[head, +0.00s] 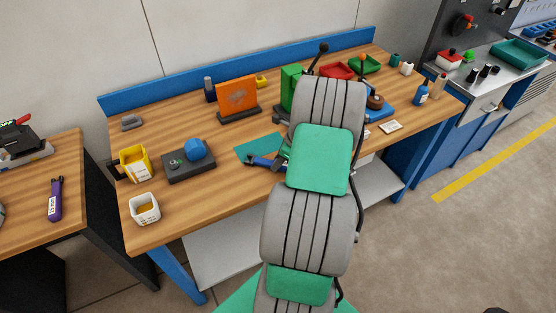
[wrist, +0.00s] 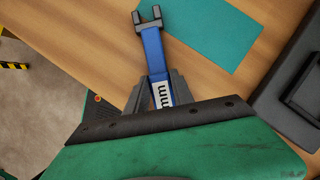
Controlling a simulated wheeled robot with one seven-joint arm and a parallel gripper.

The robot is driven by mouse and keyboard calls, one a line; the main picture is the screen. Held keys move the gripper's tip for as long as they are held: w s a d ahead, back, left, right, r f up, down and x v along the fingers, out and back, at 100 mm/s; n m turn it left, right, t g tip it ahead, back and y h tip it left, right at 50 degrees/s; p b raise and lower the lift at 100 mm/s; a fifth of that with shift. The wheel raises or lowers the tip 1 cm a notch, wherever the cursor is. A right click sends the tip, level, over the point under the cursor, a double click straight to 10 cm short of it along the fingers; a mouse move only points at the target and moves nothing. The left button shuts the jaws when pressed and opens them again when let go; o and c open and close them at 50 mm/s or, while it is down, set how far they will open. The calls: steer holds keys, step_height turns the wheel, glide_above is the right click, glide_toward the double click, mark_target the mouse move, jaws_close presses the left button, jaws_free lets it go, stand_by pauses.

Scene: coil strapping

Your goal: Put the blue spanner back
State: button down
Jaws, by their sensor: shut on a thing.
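The blue spanner (head: 264,161) is in my gripper (head: 283,157) over the front part of the wooden workbench (head: 190,213). In the wrist view the spanner (wrist: 154,48) points away from my gripper (wrist: 158,88), its dark open jaw at the far end. The fingers are shut on its blue handle, by a white label with black letters. I cannot tell whether the spanner touches the bench. My arm hides part of the bench.
A dark block with a blue knob (head: 188,165) stands left of the mat. A yellow bin (head: 135,163) and a white bin (head: 145,209) are farther left. An orange panel (head: 238,95) and a green block (head: 291,86) stand behind. Bare wood lies along the front edge.

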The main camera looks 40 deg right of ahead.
steer(key=shift+f, duration=0.15)
steer(key=c, duration=1.1)
jaws_free()
steer(key=b+v, duration=0.2)
steer(key=v, duration=1)
steer(key=w+a+r+n+h, duration=0.1)
steer(key=w+a+r+n, duration=0.25)
steer(key=a+n, duration=0.4)
steer(key=w+a+r+n, duration=0.2)
steer(key=a+r+n, duration=0.25)
steer(key=a, duration=0.55)
steer(key=s+a+n, duration=0.4)
steer(key=a+n, duration=0.4)
steer(key=n, duration=0.1)
steer(key=s+a+r+n+h, duration=0.1)
steer(key=s+a+n, duration=0.4)
steer(key=a+n, duration=0.4)
steer(key=shift+r, duration=0.25)
